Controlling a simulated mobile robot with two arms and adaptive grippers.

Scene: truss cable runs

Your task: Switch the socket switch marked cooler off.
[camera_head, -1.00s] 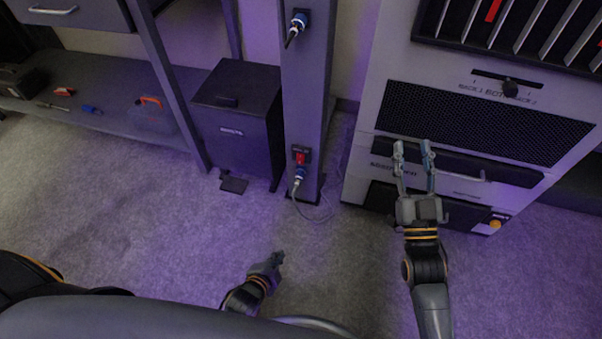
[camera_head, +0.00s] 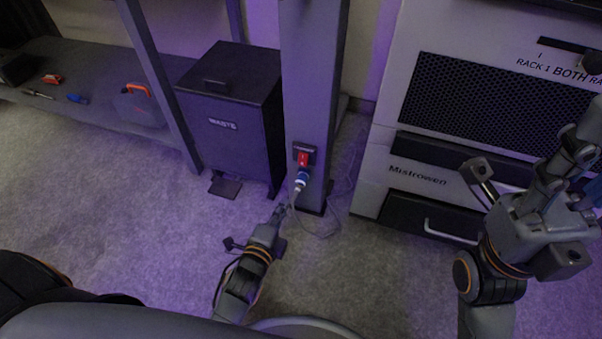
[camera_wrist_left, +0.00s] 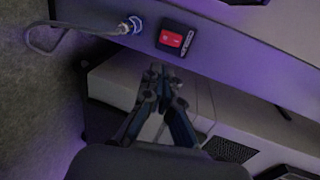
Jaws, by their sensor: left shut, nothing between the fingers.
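The socket switch is a red rocker (camera_head: 303,158) in a black housing low on the grey post, and it also shows in the left wrist view (camera_wrist_left: 171,39). My left gripper (camera_head: 280,211) is shut and empty, low in front of the post and below the plug. In the left wrist view its closed fingertips (camera_wrist_left: 157,72) point towards the switch but stay apart from it. My right gripper (camera_head: 528,158) is open and empty before the rack cabinet.
The grey post (camera_head: 310,90) stands between a dark waste bin (camera_head: 222,125) with a pedal and the pale rack cabinet (camera_head: 385,130). The plug's loose cable (camera_head: 325,233) loops by the post's foot. A low shelf (camera_head: 95,125) with tools is at the left. Carpet in front is clear.

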